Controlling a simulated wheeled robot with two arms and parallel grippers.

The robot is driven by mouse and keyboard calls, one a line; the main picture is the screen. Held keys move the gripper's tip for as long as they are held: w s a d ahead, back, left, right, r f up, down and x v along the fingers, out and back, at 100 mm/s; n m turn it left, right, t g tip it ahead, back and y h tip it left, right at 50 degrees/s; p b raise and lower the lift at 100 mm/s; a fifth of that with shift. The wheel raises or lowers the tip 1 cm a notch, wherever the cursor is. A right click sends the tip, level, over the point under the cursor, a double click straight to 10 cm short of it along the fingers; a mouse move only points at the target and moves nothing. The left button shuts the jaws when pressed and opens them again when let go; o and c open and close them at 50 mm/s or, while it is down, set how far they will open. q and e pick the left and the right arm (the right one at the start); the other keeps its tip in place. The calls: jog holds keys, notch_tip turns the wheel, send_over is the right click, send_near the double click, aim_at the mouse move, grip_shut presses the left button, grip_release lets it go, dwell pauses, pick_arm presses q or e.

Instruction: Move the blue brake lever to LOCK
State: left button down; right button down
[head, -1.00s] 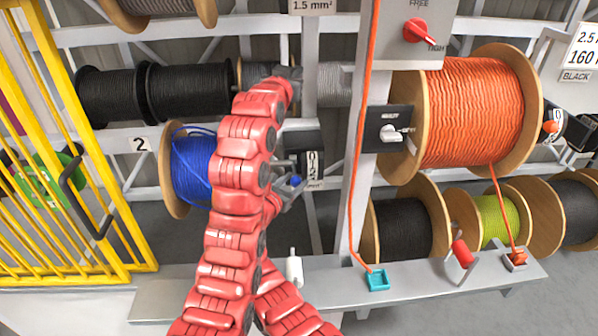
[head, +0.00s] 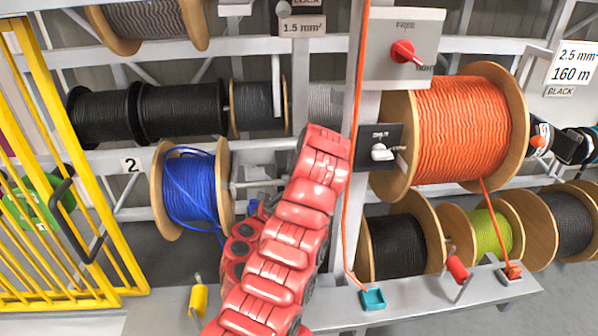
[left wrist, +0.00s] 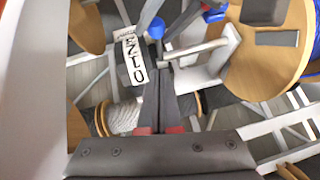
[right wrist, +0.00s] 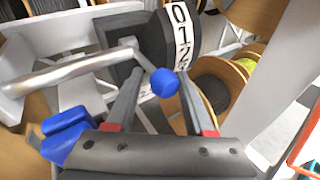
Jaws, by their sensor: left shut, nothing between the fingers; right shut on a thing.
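The knob also shows in the left wrist view (left wrist: 155,28), beside the counter (left wrist: 136,62). My left gripper (left wrist: 162,80) is shut and empty, its fingertips just below the knob in that picture. In the head view my red arm hides the knob and counter. I cannot read a LOCK mark beside this lever.
The blue cable reel (head: 193,190) stands left of my arm. A metal rod (right wrist: 70,70) passes close to the right gripper. An orange cable (head: 357,150) hangs by the post at right. A yellow handle (head: 198,298) stands in front. A yellow fence (head: 70,200) bounds the left.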

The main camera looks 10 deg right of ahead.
jog(key=shift+d+f, duration=0.25)
jog(key=shift+d, duration=0.05)
pick_arm(q)
jog(key=shift+w+a+f, duration=0.2)
jog(key=shift+w+f, duration=0.1)
jog(key=shift+f, duration=0.75)
jog(key=shift+w+a+f, duration=0.2)
jog(key=shift+w+f, duration=0.05)
jog(key=shift+f, duration=0.8)
jog(key=shift+w+a+f, duration=0.2)
jog(key=shift+w+f, duration=0.1)
jog(key=shift+f, duration=0.75)
